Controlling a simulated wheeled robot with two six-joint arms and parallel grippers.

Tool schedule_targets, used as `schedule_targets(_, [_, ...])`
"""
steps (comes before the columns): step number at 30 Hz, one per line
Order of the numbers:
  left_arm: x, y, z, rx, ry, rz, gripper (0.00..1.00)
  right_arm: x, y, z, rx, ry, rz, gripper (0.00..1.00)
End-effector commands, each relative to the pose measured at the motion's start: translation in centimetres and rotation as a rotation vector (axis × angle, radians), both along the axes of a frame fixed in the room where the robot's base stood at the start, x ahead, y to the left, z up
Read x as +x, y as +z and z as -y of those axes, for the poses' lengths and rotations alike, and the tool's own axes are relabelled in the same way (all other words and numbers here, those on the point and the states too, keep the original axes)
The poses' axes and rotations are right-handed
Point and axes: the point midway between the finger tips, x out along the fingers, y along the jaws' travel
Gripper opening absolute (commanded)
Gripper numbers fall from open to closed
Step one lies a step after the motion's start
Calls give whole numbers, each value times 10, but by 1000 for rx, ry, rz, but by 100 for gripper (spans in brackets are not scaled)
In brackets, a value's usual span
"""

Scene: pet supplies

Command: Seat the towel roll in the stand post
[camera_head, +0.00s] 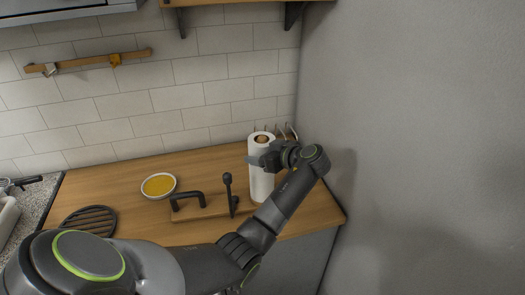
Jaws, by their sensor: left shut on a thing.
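The white towel roll (261,183) stands upright near the right end of the wooden counter. A brown round piece (262,138) shows at its top; I cannot tell whether it is the roll's core or a post inside. My left gripper (263,160) is shut on the upper part of the roll, reaching in from its right side. The roll's lower end is partly behind my arm, so I cannot tell whether it touches the counter or a base. A dark upright post (228,190) with a knob stands just left of the roll. My right gripper is out of view.
A wooden board (210,213) with a dark handle (188,196) lies left of the roll. A white bowl with yellow contents (159,185) and a dark slatted trivet (88,221) are farther left. Wire hooks (284,133) show behind the roll. A grey wall (420,130) closes the right side.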

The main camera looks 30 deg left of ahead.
Motion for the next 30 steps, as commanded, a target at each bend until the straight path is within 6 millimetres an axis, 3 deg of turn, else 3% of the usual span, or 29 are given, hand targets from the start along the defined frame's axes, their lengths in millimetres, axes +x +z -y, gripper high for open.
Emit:
schedule_targets(8, [0,-2,0,1,-1,1,34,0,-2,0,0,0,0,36])
schedule_targets(9, [0,-1,0,0,-1,1,75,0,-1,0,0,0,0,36])
schedule_targets(13, [0,-1,0,0,-1,1,92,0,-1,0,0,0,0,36])
schedule_targets(23, [0,1,0,0,-1,1,93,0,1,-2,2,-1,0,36])
schedule_targets(30, [-5,10,34,-4,-4,6,93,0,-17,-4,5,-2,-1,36])
